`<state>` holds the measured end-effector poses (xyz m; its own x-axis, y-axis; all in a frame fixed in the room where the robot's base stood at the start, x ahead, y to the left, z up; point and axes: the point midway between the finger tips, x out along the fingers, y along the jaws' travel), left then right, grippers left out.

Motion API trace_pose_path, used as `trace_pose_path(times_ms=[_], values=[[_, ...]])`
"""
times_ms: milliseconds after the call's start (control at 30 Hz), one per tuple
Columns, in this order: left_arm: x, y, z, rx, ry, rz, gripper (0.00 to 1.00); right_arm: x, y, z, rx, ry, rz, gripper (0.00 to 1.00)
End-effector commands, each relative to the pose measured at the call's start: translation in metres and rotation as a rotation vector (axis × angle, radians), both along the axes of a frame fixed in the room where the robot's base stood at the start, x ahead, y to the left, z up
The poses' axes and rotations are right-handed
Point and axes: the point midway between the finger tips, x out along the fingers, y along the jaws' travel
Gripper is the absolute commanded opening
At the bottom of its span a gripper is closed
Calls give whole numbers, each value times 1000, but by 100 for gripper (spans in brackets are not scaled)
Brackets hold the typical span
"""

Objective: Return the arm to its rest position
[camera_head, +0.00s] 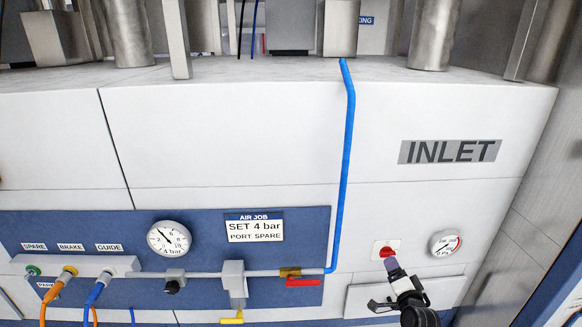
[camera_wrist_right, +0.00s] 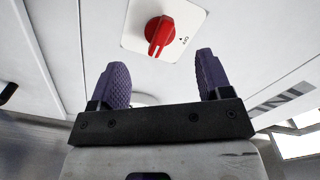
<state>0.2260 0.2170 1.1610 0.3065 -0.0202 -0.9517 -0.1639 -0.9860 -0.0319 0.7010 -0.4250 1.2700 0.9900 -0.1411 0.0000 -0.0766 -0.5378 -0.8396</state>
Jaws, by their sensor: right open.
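My right gripper (camera_head: 391,266) is at the lower right of the head view, in front of the white machine panel, just below a red rotary knob (camera_head: 387,252). In the right wrist view my right gripper (camera_wrist_right: 159,66) shows two purple ridged fingers spread wide with nothing between them. The red knob (camera_wrist_right: 160,33) sits on its white plate beyond the fingertips, apart from them. My left gripper is not in view.
A small gauge (camera_head: 445,243) is right of the knob. A blue hose (camera_head: 347,160) runs down the panel to the blue air board (camera_head: 190,215), which carries a larger gauge (camera_head: 169,238) and a red lever (camera_head: 303,283). Metal posts (camera_head: 433,35) stand along the top.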

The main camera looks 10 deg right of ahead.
Motion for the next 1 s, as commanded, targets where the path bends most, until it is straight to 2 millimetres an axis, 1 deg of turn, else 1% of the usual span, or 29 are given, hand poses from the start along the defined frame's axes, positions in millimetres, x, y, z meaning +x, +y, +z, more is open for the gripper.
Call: trace_pose_path(times_ms=[67, 167, 233, 300, 367, 467, 500, 567, 633, 667, 733, 767, 800, 867, 900, 967, 1000], values=[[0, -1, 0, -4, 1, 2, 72, 0, 1, -2, -41, 19, 6, 72], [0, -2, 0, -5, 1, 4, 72, 0, 8, -21, -117, 140, 57, 72], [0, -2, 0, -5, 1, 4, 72, -3, 14, -37, -197, 262, 112, 72], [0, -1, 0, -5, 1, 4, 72, -8, 23, -37, -305, 366, 181, 72], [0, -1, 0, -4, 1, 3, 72, -14, 33, -26, -413, 438, 237, 72], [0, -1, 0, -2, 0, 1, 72, -29, 52, 5, -607, 532, 319, 72], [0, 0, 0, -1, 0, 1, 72, -37, 61, 21, -684, 563, 345, 72], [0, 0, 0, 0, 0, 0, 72, -54, 75, 42, -793, 606, 376, 72], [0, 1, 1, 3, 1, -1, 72, -82, 92, 52, -892, 663, 407, 72], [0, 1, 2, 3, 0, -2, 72, -96, 99, 54, -929, 687, 420, 72], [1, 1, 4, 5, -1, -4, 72, -131, 115, 54, -999, 741, 444, 72], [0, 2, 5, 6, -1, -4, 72, -148, 123, 52, -1022, 762, 455, 72], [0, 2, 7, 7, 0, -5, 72, -172, 132, 49, -1044, 787, 469, 72], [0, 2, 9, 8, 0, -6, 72, -210, 147, 42, -1064, 819, 491, 72], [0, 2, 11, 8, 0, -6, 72, -234, 155, 37, -1072, 830, 505, 72], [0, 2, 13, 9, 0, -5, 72, -265, 168, 31, -1077, 832, 527, 72], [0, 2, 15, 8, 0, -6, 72, -285, 175, 25, -1076, 837, 546, 72]])
